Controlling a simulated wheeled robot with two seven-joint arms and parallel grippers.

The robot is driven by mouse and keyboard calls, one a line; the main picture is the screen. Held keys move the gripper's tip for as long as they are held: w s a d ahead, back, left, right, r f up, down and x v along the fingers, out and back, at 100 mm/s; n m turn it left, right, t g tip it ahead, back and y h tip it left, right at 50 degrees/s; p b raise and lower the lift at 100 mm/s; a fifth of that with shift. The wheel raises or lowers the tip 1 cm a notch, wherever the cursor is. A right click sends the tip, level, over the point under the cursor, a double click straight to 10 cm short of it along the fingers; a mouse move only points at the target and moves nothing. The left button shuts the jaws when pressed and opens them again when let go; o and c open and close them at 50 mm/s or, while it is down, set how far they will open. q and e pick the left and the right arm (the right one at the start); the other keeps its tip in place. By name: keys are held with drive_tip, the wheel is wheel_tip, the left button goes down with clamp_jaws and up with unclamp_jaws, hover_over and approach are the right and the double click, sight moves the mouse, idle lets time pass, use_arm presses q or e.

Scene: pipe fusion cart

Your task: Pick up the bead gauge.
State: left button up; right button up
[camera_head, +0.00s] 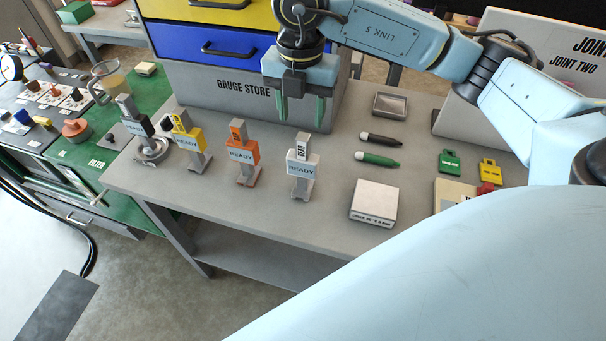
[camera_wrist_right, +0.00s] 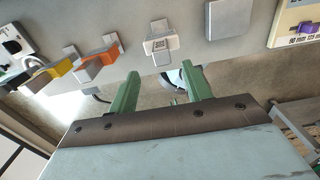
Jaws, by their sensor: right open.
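Several upright gauges marked READY stand in a row on the grey bench: a black one (camera_head: 133,122), a yellow one (camera_head: 187,138), an orange one (camera_head: 242,152) and a white one (camera_head: 303,168). My right gripper (camera_head: 301,108) is open and empty, with green fingers pointing down, behind the white gauge and in front of the gauge store. In the right wrist view the white gauge (camera_wrist_right: 160,44) stands beyond the open fingertips (camera_wrist_right: 160,72). My left gripper is not in view.
The gauge store (camera_head: 235,95) with drawers stands close behind the row. To the right lie a metal tray (camera_head: 390,104), black (camera_head: 380,139) and green (camera_head: 377,159) markers, a white box (camera_head: 374,202), and green (camera_head: 449,161) and yellow (camera_head: 490,171) tags. The front bench strip is clear.

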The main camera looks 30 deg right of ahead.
sight(303, 136)
drive_tip(key=shift+d+f+p, duration=0.1)
drive_tip(key=shift+f+p, duration=0.2)
drive_tip(key=shift+f, duration=3.2)
clamp_jaws()
